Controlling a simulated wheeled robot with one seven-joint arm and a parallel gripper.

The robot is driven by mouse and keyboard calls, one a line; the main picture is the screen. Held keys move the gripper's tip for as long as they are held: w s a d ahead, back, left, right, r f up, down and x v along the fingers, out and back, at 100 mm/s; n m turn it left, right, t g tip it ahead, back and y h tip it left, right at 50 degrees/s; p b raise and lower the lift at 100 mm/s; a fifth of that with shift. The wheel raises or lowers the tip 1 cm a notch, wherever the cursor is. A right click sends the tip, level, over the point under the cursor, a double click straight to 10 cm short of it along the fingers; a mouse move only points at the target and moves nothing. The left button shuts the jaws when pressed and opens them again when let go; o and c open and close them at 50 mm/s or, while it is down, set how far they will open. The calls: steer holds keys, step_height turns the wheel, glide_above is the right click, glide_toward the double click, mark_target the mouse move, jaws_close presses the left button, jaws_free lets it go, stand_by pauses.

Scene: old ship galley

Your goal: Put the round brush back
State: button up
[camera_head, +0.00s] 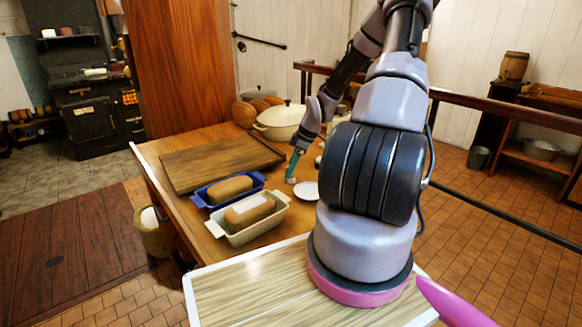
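My gripper (296,160) is small in the camera_head view, at the end of my arm. It points down over the right part of the wooden table, just above and left of a small white dish (306,191). A slim teal piece with a pale lower end shows at its tip. I cannot tell whether this is a finger or a held brush, nor whether the fingers are open or shut. I cannot make out the round brush for certain. My arm hides part of the table's right side.
On the table (150,160) are a cutting board (215,160), a blue loaf pan (204,197), a cream loaf pan (243,236), a white pot (281,121) and brown loaves (243,114). A tall wooden panel (180,65) stands behind. A wooden rail (480,102) runs at right.

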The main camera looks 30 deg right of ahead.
steer(key=shift+r, duration=0.1)
steer(key=v, duration=1.1)
steer(key=s+a+r+m+t, duration=0.1)
steer(key=s+a+r+m, duration=0.4)
steer(key=r, duration=0.5)
steer(key=s+a+r+m+t+h, duration=0.1)
steer(key=s+a+r+m+t, duration=0.1)
steer(key=s+a+r+m, duration=0.3)
steer(key=s+a+r+m+t, duration=0.1)
steer(key=s+a+r+m, duration=0.4)
steer(key=s+a+r, duration=0.3)
steer(key=s+r, duration=0.4)
steer(key=r, duration=0.3)
steer(key=shift+a+m+h, duration=0.3)
steer(key=shift+m, duration=0.1)
